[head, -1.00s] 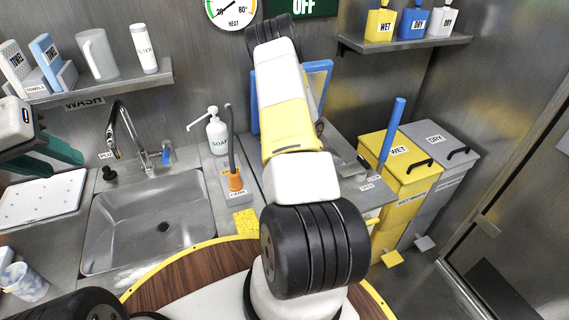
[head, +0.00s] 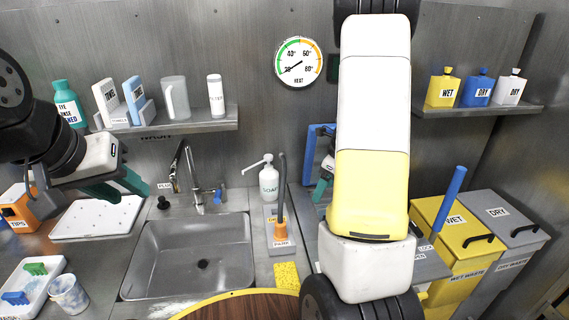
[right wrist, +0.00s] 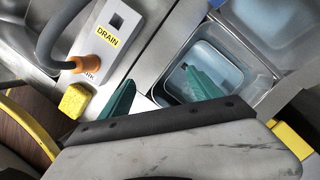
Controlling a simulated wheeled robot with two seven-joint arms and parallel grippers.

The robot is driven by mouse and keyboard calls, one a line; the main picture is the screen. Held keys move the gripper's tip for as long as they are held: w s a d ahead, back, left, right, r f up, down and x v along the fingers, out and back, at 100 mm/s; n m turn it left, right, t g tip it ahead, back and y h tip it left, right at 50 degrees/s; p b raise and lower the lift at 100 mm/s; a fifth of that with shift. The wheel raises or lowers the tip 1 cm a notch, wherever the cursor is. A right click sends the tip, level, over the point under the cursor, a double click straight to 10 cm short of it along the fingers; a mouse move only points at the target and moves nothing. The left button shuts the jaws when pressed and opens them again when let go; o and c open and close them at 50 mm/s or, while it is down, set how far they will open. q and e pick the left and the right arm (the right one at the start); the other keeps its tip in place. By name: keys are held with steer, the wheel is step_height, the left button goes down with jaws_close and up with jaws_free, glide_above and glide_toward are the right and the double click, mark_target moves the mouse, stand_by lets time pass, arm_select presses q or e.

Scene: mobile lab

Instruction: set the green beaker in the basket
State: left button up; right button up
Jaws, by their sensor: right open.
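I cannot make out a green beaker in either view. A thing I can name for certain as the basket does not show; a pale blue square basin (right wrist: 222,66) with a small dark mark inside lies under my right gripper. My right gripper (right wrist: 158,77) is open, its teal fingers apart with nothing visible between them. In the head view my right arm hides most of that spot, and only a bit of teal finger (head: 320,188) shows. My left gripper (head: 128,187) hangs over the white pegged board, left of the sink; whether it is open is unclear.
The sink (head: 190,258) is empty. A pale cup with blue marks (head: 69,295) stands by a tray (head: 38,300) with green and blue pieces. A soap bottle (head: 269,180) and orange-based drain hose (head: 281,232) stand right of the sink. Yellow (head: 455,245) and grey bins stand right.

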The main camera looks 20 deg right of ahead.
steer(key=s+a+r+n+t+y, duration=0.1)
steer(key=s+a+r+n, duration=0.3)
steer(key=a+r+n, duration=0.3)
steer(key=s+a+r+n+t, duration=0.1)
steer(key=s+a+r+n, duration=0.2)
steer(key=a+r+n, duration=0.35)
steer(key=s+a+r+n+t+h, duration=0.1)
steer(key=s+a+r+n+t, duration=0.1)
steer(key=s+r+n, duration=0.7)
steer(key=s+a+n, duration=0.1)
steer(key=s+n, duration=0.3)
steer(key=n, duration=0.1)
steer(key=shift+a+r+n, duration=0.15)
steer(key=shift+a+n, duration=0.15)
steer(key=shift+n, duration=0.05)
